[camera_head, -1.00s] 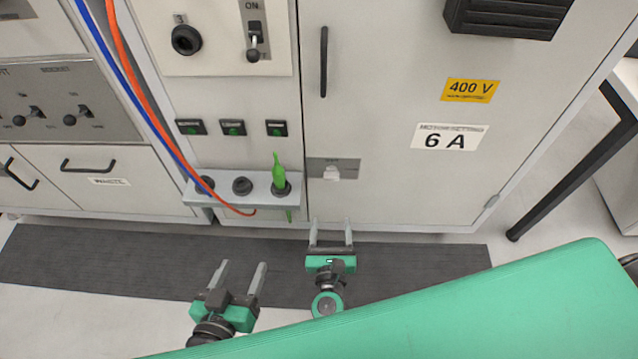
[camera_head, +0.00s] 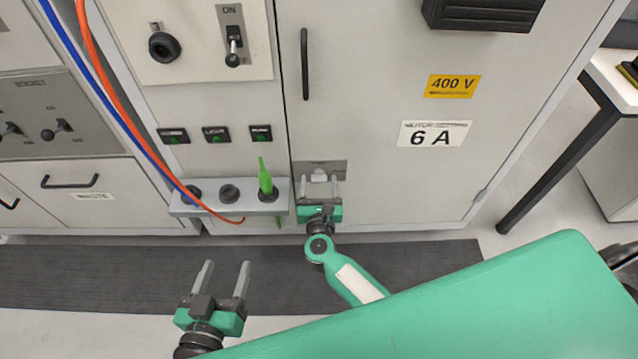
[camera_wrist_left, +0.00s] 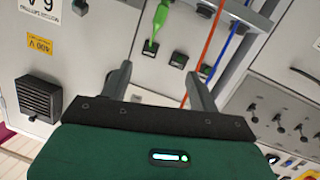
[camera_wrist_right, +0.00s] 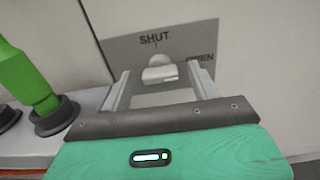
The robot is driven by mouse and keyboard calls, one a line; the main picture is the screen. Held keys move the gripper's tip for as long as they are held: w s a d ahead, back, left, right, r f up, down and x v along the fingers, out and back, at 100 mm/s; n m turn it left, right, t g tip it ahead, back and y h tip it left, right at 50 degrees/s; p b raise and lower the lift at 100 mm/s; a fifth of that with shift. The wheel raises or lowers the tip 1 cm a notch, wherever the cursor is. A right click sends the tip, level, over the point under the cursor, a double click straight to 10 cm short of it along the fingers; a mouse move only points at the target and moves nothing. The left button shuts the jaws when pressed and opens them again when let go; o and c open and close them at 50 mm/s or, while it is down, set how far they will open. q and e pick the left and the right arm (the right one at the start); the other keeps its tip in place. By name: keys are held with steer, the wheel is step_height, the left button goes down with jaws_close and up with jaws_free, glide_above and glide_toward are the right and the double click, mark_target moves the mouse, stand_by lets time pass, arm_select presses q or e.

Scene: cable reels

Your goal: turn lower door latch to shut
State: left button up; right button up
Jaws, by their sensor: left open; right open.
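The lower door latch is a small pale knob (camera_wrist_right: 160,72) on a grey plate (camera_wrist_right: 190,48) marked SHUT at the top and OPEN at the right. In the head view the knob (camera_head: 319,176) sits low on the cabinet door (camera_head: 395,190). In the right wrist view the knob lies between the fingers of my right gripper (camera_wrist_right: 160,82), which are open and do not visibly clamp it. The right gripper (camera_head: 320,182) also shows at the latch in the head view. My left gripper (camera_head: 224,270) is open and empty above the floor mat, lower left.
A grey shelf (camera_head: 228,210) with a green tool (camera_head: 265,178) in a socket stands just left of the latch. Orange and blue cables (camera_head: 118,118) hang to its left. A black door handle (camera_head: 305,65) is above. A dark mat (camera_head: 110,275) lies on clear floor.

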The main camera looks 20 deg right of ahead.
steer(key=shift+w, duration=0.15)
steer(key=shift+c, duration=0.2)
steer(key=c, duration=0.9)
